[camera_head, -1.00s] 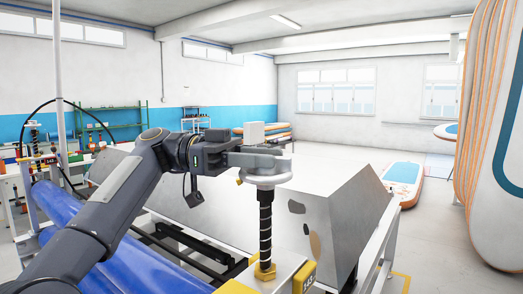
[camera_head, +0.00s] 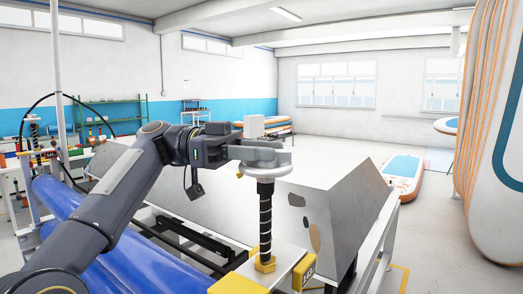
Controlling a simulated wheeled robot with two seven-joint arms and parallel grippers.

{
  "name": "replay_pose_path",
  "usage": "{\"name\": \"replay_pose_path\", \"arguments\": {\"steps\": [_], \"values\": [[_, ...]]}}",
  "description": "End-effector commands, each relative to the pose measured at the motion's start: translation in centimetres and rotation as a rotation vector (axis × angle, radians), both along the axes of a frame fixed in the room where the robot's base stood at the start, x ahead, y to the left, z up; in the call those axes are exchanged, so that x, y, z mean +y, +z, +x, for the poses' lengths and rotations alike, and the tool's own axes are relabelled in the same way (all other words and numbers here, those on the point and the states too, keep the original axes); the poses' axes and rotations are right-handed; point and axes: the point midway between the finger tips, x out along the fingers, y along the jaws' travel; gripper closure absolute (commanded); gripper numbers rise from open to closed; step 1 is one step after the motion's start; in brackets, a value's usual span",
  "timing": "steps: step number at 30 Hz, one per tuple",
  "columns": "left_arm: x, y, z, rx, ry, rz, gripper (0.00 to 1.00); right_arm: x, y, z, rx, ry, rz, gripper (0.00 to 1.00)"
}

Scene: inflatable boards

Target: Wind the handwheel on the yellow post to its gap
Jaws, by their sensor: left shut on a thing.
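The pale grey handwheel (camera_head: 266,170) sits on top of an upright dark threaded post (camera_head: 265,228) with light bands and a yellow base (camera_head: 263,264). My left gripper (camera_head: 262,154) comes in from the left at the wheel's height and is shut on its rim. The jaws cover part of the wheel, and I cannot make out the gap. My right gripper is out of view.
A slanted grey metal housing (camera_head: 335,205) stands right behind the post, on a white frame. Blue rolled material (camera_head: 165,265) lies below my left arm. Large inflatable boards (camera_head: 490,130) stand at the right.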

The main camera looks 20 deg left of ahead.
Motion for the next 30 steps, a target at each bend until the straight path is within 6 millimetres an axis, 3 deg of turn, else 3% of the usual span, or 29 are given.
{"name": "replay_pose_path", "arguments": {"steps": [20,21,25,30], "values": [[0.02,0.28,-0.02,-0.003,0.004,-0.006,0.87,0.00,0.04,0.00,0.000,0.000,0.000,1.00],[0.02,0.28,-0.02,-0.003,0.004,-0.006,0.60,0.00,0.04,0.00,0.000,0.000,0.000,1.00],[0.01,0.19,-0.01,-0.002,0.003,-0.004,0.43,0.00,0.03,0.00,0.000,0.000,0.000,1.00],[0.01,0.09,0.00,-0.001,0.001,-0.002,0.42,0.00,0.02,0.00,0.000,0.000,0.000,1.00]]}}
